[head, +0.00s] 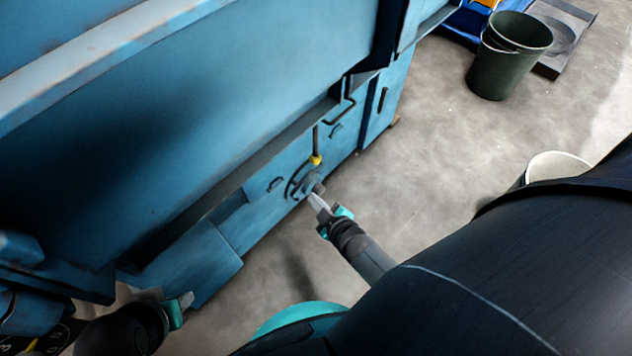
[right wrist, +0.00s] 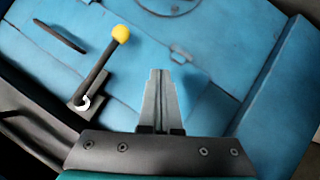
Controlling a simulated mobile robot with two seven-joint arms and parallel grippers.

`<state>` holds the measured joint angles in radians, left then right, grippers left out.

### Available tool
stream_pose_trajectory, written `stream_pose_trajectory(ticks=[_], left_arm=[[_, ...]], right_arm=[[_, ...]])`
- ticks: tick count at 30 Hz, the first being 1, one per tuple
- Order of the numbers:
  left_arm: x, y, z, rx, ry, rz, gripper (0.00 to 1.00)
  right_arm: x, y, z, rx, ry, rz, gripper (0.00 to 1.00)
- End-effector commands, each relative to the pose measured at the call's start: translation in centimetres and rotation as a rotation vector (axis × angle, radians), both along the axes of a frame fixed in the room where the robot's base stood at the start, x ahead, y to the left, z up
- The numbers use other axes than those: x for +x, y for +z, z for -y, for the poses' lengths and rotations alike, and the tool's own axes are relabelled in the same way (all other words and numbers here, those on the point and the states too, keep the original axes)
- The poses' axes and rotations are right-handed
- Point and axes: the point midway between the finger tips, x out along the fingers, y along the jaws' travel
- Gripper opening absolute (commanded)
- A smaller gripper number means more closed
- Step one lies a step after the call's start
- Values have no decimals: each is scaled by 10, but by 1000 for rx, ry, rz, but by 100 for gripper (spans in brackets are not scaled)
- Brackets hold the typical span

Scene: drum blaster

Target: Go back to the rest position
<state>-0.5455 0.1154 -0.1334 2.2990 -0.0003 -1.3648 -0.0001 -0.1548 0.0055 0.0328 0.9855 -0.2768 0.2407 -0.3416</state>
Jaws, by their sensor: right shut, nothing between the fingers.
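My right gripper (head: 314,200) is in front of the lower panel of the blue drum blaster (head: 150,130) in the head view, close to a round fitting (head: 307,184) on the panel. In the right wrist view its fingers (right wrist: 158,75) are together with nothing between them. A dark lever with a yellow knob (right wrist: 122,33) stands to the left of the fingers there, apart from them. The yellow knob also shows in the head view (head: 316,159), above the gripper. My left gripper (head: 187,299) is at the lower left, by the machine's base; its jaw opening is unclear.
A dark green bucket (head: 500,72) stands on the floor at the upper right, beside a grey tray (head: 570,35). A pale bucket (head: 556,167) is partly hidden behind my arm. The concrete floor between the machine and the buckets is clear.

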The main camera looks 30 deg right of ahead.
Motion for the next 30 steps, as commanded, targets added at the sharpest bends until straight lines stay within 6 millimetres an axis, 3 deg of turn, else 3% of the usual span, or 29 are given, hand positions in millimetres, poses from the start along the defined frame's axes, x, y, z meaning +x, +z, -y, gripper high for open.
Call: stream_pose_trajectory(ticks=[20, 30], left_arm=[[0, 0, 0, -1, 0, 1, 34], [0, 0, 0, -1, 0, 1, 34]], right_arm=[[0, 1, 2, 2, -10, -11, 0], [-10, 34, 15, 74, -149, -199, 0]])
